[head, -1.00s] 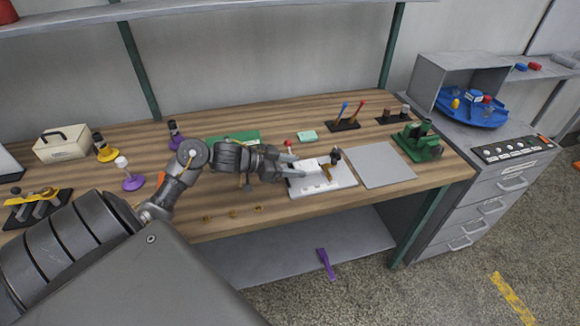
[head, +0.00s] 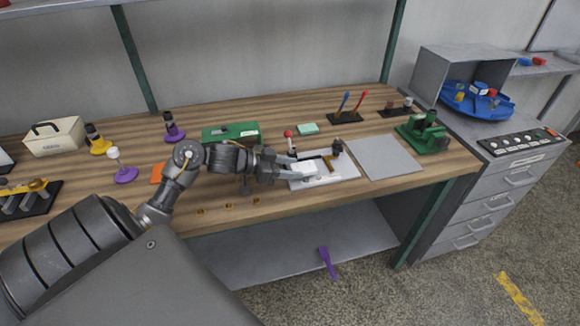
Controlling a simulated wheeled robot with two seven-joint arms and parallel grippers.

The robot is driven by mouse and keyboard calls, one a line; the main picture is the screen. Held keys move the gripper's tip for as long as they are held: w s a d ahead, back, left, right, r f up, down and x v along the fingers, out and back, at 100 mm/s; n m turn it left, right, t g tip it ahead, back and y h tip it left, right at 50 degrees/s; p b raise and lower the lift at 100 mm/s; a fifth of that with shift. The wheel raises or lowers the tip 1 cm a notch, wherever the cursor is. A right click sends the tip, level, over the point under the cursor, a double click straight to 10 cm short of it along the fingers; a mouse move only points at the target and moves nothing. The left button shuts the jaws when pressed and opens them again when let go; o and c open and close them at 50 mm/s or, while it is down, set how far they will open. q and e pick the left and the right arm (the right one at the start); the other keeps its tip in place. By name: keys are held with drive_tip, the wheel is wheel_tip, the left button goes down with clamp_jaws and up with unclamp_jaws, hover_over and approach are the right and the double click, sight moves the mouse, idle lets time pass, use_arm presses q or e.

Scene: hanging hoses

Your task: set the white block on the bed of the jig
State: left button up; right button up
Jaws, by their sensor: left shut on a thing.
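The jig (head: 342,177) has a pale base plate with a brass-coloured bar, a red-knobbed lever and a black clamp part. It lies near the front edge of the bench. My left gripper (head: 288,172) reaches in from the left over the jig's left side. It is shut on the white block (head: 305,169), which shows past the fingertips, left of the brass-coloured bar. I cannot tell whether the block touches the bed. The fingers hide part of the block and of the jig's left end. My right gripper is not in view.
A grey plate (head: 383,157) lies right of the jig, with a green device (head: 425,133) beyond it. A green case (head: 231,131) and a pale green block (head: 308,129) lie behind. Small brass pieces (head: 229,206) lie near the front edge.

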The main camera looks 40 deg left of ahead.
use_arm(q)
drive_tip(key=shift+f, duration=0.3)
drive_tip(key=o, duration=1)
drive_tip(key=shift+o, duration=0.2)
drive_tip(key=shift+r, duration=0.35)
drive_tip(key=v, duration=1.2)
drive_tip(key=shift+r, duration=0.2)
